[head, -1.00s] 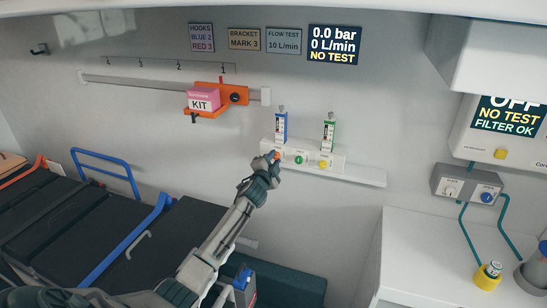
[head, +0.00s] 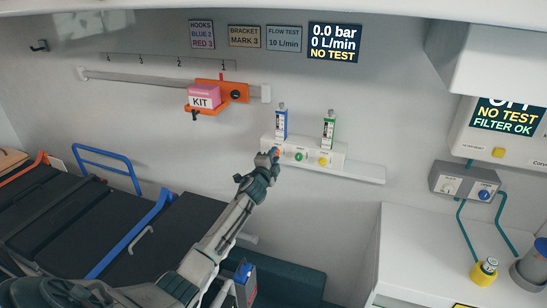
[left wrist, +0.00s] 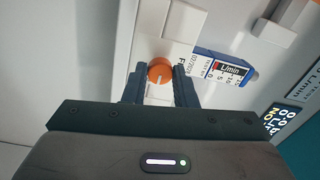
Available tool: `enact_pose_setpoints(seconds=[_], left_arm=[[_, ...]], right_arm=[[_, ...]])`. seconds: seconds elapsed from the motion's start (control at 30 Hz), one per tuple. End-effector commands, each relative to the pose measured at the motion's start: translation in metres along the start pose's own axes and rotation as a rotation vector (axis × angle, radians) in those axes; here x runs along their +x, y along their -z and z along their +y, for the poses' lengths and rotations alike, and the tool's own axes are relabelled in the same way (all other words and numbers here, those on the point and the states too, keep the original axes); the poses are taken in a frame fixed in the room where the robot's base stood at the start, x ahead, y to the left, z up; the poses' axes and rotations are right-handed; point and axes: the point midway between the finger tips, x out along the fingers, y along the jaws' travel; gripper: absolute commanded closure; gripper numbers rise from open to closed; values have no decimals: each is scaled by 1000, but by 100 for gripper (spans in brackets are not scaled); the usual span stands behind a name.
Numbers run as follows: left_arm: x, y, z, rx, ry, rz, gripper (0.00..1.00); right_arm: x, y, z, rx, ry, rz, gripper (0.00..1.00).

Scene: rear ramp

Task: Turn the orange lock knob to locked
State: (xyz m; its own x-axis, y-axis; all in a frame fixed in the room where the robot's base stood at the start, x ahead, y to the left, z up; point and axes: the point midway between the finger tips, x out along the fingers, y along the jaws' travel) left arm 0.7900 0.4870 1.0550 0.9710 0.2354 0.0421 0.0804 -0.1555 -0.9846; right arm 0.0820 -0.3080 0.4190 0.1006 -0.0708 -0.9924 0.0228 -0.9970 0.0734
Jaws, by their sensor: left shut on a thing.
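The orange knob (head: 276,153) sits at the left end of a white wall panel (head: 312,157). In the left wrist view the round orange knob (left wrist: 160,71) has a pale pointer line and lies between the two dark fingers. My left gripper (head: 273,157) reaches it from below left and is shut on it. The fingers (left wrist: 160,80) stand on either side of the knob. The knob's marking is too small or hidden to read in the head view. My right gripper is not in view.
A blue flowmeter (head: 281,124) and a green one (head: 330,130) stand above. An orange bracket (head: 234,97) with a pink kit (head: 203,96) hangs on the rail. The stretcher (head: 60,220) lies lower left.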

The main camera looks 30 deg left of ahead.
Motion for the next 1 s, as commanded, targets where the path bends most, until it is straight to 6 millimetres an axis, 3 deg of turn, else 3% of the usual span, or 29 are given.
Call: enact_pose_setpoints(seconds=[0.07, 0.1, 0.2, 0.63, 1.0], left_arm=[[0, 0, 1, -1, -1, 0, 98], [0, 0, 1, -1, -1, 0, 73], [0, 0, 1, -1, -1, 0, 53], [-9, 0, 1, 0, 0, 0, 53], [-71, -1, 4, 1, -1, 1, 53]], right_arm=[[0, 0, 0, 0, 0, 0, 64], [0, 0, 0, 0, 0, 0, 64], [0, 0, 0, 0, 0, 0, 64], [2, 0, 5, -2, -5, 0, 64], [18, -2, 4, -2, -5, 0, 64]])
